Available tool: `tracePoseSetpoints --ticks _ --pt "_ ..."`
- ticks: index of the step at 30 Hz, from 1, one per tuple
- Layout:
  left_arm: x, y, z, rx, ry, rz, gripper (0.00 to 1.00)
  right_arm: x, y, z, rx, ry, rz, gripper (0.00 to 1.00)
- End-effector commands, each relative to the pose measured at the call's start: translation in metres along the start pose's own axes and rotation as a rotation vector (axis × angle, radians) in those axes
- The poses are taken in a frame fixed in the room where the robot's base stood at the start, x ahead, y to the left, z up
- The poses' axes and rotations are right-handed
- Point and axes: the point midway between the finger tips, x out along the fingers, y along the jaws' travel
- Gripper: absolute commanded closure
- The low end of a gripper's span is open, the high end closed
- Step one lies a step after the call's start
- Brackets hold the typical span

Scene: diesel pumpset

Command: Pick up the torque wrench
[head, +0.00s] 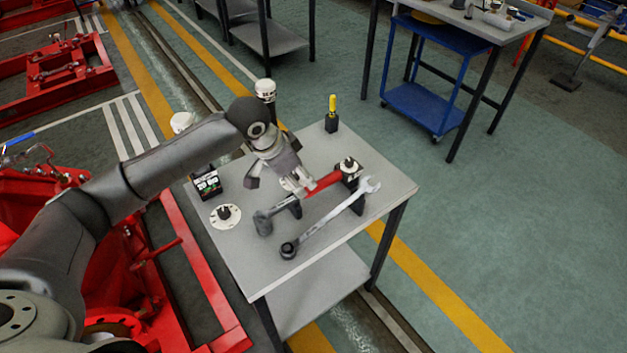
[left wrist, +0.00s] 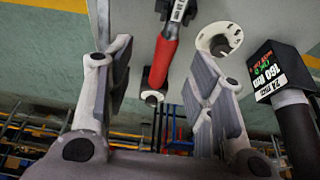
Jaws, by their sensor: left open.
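The torque wrench appears to be the tool with a red handle (head: 324,183) on the small grey table. Its dark grey head end (head: 263,223) points to the lower left, and small black supports hold it off the top. My left gripper (head: 281,180) is above the table beside the handle, pointing down, and hides part of the tool. In the left wrist view, my open left gripper (left wrist: 163,62) has the red handle (left wrist: 165,52) showing between its fingers. No grip on it shows. My right gripper is not in view.
A long combination spanner (head: 330,217) lies close in front. A black display box (head: 207,184), a white disc (head: 225,216) and a yellow-topped tool (head: 332,113) stand on the table (head: 300,265). Red machinery (head: 200,290) is to the left.

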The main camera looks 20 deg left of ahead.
Motion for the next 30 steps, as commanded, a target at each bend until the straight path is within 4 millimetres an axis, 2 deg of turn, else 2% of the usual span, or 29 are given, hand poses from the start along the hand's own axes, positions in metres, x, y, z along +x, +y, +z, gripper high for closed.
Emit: tracePoseSetpoints --ticks 4,11,17,23,30 --pt "0.007 -0.005 -0.001 -0.007 -0.005 -0.001 0.51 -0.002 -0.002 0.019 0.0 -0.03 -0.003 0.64" --pt "0.042 -0.005 -0.002 -0.007 -0.003 -0.001 0.51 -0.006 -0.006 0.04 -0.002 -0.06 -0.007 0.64" --pt "0.055 -0.006 -0.002 -0.006 -0.003 -0.003 0.51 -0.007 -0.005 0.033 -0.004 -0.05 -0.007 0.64" --pt "0.078 -0.009 -0.002 -0.007 -0.004 -0.002 0.51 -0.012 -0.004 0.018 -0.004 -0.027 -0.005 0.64" --pt "0.102 -0.01 -0.002 -0.005 -0.003 -0.003 0.51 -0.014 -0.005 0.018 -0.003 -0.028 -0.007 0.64"
